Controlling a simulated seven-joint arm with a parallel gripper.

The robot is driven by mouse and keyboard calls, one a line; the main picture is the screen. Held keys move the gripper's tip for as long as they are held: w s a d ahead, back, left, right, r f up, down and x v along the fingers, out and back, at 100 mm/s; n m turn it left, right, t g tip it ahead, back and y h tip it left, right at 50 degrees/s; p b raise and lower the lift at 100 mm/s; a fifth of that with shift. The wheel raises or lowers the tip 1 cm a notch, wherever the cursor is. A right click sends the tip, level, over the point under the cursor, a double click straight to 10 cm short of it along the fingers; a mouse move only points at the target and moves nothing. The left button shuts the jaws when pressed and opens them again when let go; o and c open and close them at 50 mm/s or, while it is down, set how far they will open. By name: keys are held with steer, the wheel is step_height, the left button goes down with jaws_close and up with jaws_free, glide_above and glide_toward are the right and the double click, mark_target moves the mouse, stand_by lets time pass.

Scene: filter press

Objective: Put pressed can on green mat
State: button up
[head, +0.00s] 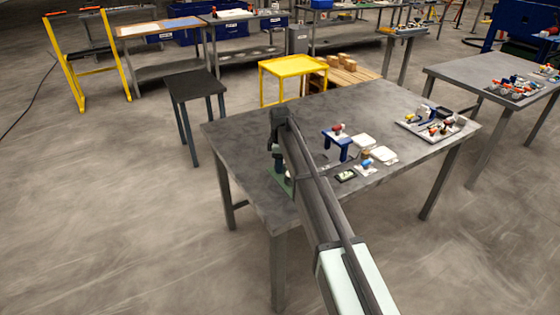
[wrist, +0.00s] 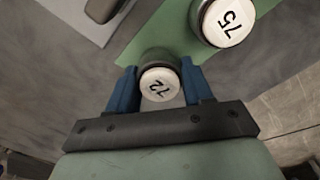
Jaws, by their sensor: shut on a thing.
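My gripper (wrist: 160,68) has its blue fingers on both sides of a can with a white top marked 72 (wrist: 159,84), and is shut on it. This can is at the edge of the green mat (wrist: 136,42); I cannot tell whether it touches the mat. In the head view the green mat (head: 289,186) shows at the near left edge of the table, partly hidden by my arm. The cans cannot be made out clearly there.
The grey table (head: 245,140) also bears a blue stand with a red top (head: 337,141), white pads (head: 363,140), a small dark tray (head: 346,176) and a cluttered tray (head: 452,134). The table's left part is clear. A pale plate (wrist: 78,16) shows beside the mat.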

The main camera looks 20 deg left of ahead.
steer(key=shift+f, duration=0.4)
stand_by(0.6)
steer(key=o, duration=1.2)
steer(key=shift+r, duration=0.1)
steer(key=shift+r, duration=3.65)
steer(key=shift+s, duration=0.1)
